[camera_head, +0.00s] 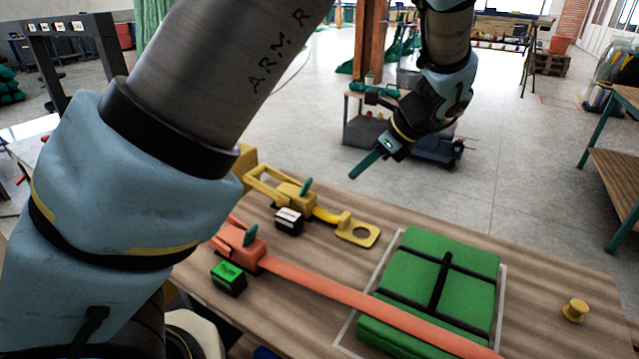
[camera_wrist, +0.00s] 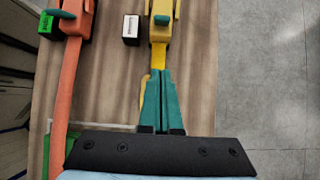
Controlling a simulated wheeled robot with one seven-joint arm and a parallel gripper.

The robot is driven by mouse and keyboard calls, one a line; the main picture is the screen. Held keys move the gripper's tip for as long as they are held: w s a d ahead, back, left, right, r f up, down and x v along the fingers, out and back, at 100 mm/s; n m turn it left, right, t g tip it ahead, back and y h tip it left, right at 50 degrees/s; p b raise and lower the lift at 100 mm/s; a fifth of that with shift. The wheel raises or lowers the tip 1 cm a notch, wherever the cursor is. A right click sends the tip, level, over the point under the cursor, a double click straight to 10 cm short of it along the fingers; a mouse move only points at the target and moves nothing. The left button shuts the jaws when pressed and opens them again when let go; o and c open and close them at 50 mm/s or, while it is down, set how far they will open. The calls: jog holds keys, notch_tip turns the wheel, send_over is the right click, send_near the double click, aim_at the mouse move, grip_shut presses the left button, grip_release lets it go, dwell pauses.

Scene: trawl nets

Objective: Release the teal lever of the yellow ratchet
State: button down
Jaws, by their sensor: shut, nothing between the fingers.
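The yellow ratchet (camera_head: 289,196) sits on the wooden bench, its frame reaching to the left. Its teal lever (camera_head: 305,186) stands up from the body. In the wrist view the yellow ratchet (camera_wrist: 160,34) is at the top centre, with its teal lever (camera_wrist: 162,20) on it. A yellow strap (camera_head: 326,215) runs from it to a flat yellow plate with a hole (camera_head: 358,234). My gripper (camera_head: 354,175) is shut and empty, its teal fingers together. In the wrist view my gripper (camera_wrist: 160,72) points at the yellow ratchet and hides most of the plate.
An orange ratchet (camera_head: 240,244) with its own teal lever (camera_head: 250,234) and long orange strap (camera_head: 340,294) lies nearby. Small boxes, white-labelled (camera_head: 289,221) and green-labelled (camera_head: 228,279), stand by the ratchets. A green bundle (camera_head: 437,275) and yellow knob (camera_head: 575,310) are to the right.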

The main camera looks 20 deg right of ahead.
aim_at(306, 188)
jog(key=w+a+f+p, duration=0.3)
jog(key=w+a+f, duration=0.3)
jog(key=w, duration=0.1)
jog(key=shift+w+f+p, duration=0.25)
jog(key=shift+f+p, duration=0.05)
jog(key=shift+p, duration=0.05)
dwell(0.4)
jog(key=shift+w+r, duration=0.1)
jog(key=shift+r+p, duration=0.1)
jog(key=shift+p, duration=0.3)
